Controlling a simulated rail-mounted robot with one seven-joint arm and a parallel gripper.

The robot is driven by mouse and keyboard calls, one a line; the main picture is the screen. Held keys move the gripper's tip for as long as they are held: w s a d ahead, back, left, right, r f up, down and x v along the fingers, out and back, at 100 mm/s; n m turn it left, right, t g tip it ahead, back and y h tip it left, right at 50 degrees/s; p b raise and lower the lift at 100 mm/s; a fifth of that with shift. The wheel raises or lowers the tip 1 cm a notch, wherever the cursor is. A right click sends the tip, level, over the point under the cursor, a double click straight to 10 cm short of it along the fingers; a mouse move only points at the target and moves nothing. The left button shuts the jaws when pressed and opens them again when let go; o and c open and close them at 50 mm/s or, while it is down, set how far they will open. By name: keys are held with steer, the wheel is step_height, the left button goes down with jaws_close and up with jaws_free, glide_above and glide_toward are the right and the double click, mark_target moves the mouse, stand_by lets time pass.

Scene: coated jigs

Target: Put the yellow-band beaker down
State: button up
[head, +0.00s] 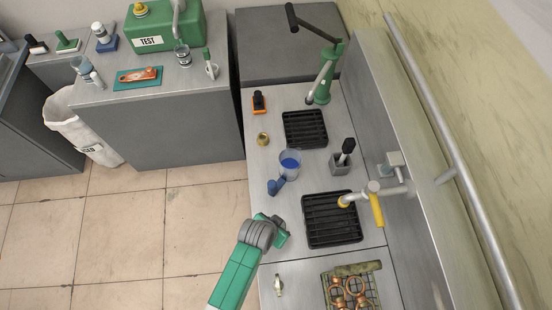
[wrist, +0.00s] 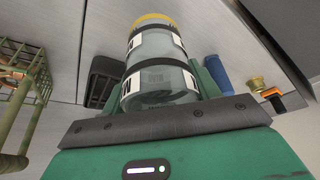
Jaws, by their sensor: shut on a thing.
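My gripper (head: 279,231) is over the near part of the steel counter, left of the nearer black grate. In the wrist view its green fingers (wrist: 158,85) stand on both sides of the yellow-band beaker (wrist: 160,72) and are shut on it. The beaker is clear grey, with black-and-white label bands and a yellow band (wrist: 153,18) at the far end. In the head view I cannot make out the beaker; my gripper seems to hide it. Whether it touches the counter I cannot tell.
The nearer black grate (head: 332,219) lies right of my gripper, under a yellow-handled tap (head: 376,208). A blue scoop-like thing (head: 276,187) and a beaker with blue contents (head: 290,163) stand beyond.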

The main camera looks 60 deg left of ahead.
step_height(320, 180, up, 6)
steer(key=shift+f, duration=0.25)
steer(key=w+d+r+m+p, duration=0.2)
steer(key=w+d+r, duration=0.4)
steer(key=d+r, duration=0.4)
steer(key=w+d+r+m+h+p, duration=0.1)
steer(key=w+d+r+p, duration=0.3)
steer(key=w+d+r, duration=0.3)
steer(key=d+r, duration=0.3)
steer(key=shift+d+r+m, duration=0.15)
steer(key=shift+d+m, duration=0.15)
steer(key=shift+m, duration=0.1)
